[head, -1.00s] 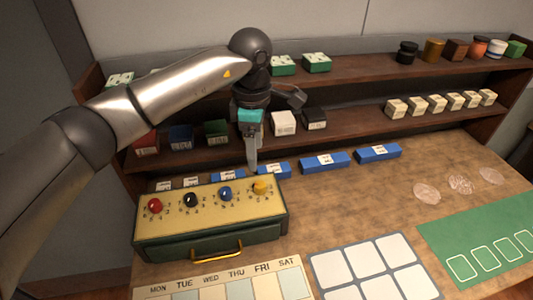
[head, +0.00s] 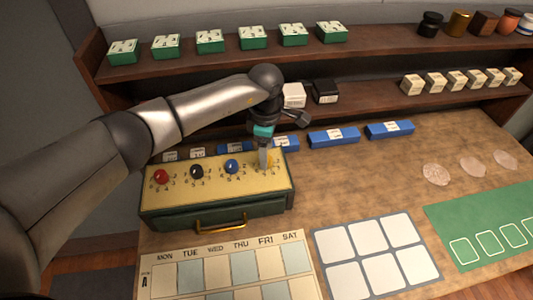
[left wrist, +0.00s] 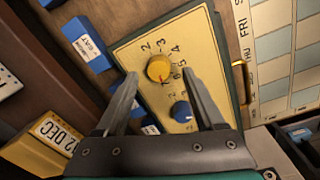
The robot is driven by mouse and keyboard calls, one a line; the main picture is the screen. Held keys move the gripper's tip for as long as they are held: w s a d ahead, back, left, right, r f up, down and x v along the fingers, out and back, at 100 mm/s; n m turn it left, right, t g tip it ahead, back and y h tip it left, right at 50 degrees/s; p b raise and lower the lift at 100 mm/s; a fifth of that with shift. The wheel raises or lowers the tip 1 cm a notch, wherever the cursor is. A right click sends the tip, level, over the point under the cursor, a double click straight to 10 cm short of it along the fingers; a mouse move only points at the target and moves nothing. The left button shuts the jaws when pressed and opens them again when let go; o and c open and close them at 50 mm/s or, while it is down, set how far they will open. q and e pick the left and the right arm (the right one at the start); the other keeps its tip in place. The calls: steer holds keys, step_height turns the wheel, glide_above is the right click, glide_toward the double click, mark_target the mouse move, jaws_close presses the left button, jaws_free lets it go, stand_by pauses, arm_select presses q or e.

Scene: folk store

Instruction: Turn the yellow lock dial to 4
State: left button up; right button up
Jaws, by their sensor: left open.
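The yellow dial (left wrist: 158,68) is the rightmost of the dials on the cream top of a green lock box (head: 218,216). Printed digits surround it in the left wrist view. A small dark mark shows at its lower edge there, but I cannot tell its setting for sure. My left gripper (left wrist: 160,76) is open, its fingertips on either side of the yellow dial, with gaps visible. In the head view the left gripper (head: 265,160) points down at the dial (head: 271,161) and partly hides it. My right gripper is out of view.
The blue dial (head: 232,167), black dial (head: 197,171) and red dial (head: 161,177) sit left of the yellow one. Blue blocks (head: 334,137) lie behind the box. A weekday calendar (head: 230,268) lies in front. Shelves stand at the back.

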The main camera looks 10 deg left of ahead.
arm_select(q)
steer(key=shift+w+f, duration=0.1)
steer(key=shift+f, duration=0.95)
jaws_close()
